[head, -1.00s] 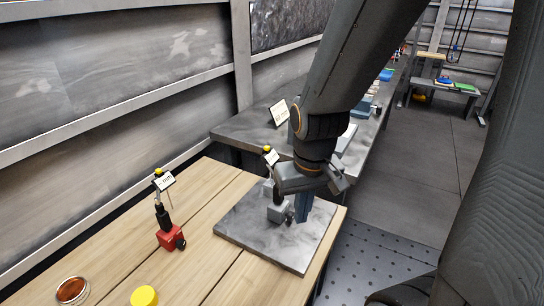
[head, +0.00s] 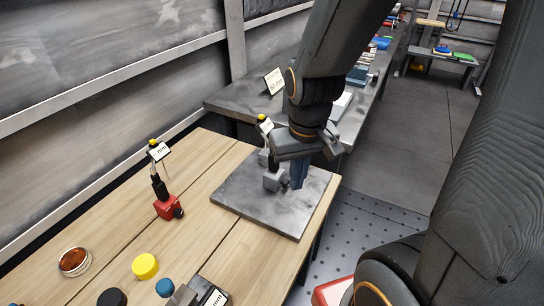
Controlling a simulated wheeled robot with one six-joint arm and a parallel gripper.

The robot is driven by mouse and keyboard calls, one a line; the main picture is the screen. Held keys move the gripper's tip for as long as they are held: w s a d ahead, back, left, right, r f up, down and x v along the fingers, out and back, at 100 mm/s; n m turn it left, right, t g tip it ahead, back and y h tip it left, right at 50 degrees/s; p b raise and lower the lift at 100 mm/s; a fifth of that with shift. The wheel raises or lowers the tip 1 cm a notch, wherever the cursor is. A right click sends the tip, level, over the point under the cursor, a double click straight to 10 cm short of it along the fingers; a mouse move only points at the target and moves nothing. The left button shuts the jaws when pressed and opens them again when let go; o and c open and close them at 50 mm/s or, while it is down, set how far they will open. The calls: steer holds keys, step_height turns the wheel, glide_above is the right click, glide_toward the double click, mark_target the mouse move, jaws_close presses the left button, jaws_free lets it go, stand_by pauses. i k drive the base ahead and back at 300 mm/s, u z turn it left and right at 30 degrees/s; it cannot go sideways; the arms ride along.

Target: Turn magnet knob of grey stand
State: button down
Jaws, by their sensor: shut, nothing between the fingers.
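The grey stand (head: 272,181) is a small grey block with a dark post, standing on a grey stone-like plate (head: 243,205). I cannot tell whether the fingers touch the knob.
A red stand (head: 167,208) with its own dark knob and label stands left on the wooden table (head: 200,165). A yellow lid (head: 145,266), a copper-coloured dish (head: 74,262), a black disc (head: 112,297) and a blue knob (head: 165,287) lie in front. A grey bench (head: 232,103) is behind.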

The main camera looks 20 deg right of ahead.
mark_target(286, 184)
steer(key=z, duration=0.55)
steer(key=k, duration=1.25)
steer(key=z, duration=1)
steer(key=i, duration=1.1)
steer(key=u, duration=0.8)
